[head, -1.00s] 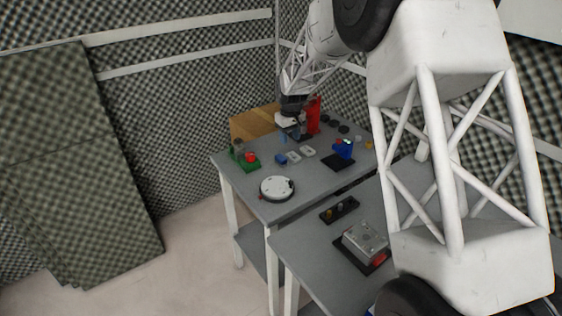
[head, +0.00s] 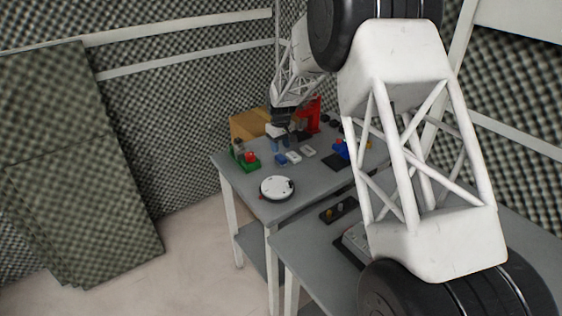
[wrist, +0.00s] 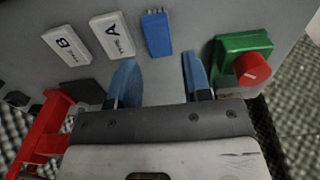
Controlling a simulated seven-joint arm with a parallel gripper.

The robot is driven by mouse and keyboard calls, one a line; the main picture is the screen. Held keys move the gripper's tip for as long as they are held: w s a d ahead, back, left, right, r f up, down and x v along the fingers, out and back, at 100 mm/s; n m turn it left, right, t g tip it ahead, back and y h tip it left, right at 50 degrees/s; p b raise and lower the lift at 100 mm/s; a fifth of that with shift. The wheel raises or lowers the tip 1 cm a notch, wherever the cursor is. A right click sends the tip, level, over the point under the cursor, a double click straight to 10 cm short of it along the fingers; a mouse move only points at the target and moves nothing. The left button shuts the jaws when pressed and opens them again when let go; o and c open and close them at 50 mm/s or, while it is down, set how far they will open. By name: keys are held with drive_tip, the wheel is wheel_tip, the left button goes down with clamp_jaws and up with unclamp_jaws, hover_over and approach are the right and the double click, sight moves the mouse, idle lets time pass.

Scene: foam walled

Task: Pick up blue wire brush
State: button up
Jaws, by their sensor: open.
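A small blue block with short prongs or bristles along its far end, seemingly the blue wire brush (wrist: 157,35), lies on the grey table. It also shows in the head view (head: 281,159). My gripper (wrist: 159,62) has its two blue fingers spread apart with nothing between them. The brush lies just beyond the fingertips in the wrist view, between their lines. In the head view, my gripper (head: 280,145) is over the table, just behind the brush. I cannot tell its exact height.
White blocks marked A (wrist: 113,35) and B (wrist: 67,45) lie left of the brush in the wrist view. A green box with a red button (wrist: 242,62) is close on the right. A red stand (wrist: 45,135) is at lower left. A white disc (head: 277,188) sits nearer the table's front.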

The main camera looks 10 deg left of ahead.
sight(281, 157)
drive_tip(key=shift+f, duration=0.5)
drive_tip(key=shift+d+f, duration=0.1)
drive_tip(key=shift+f, duration=2.5)
drive_tip(key=c, duration=0.8)
drive_tip(key=shift+o, duration=0.2)
drive_tip(key=shift+r, duration=0.1)
drive_tip(key=shift+r, duration=4.9)
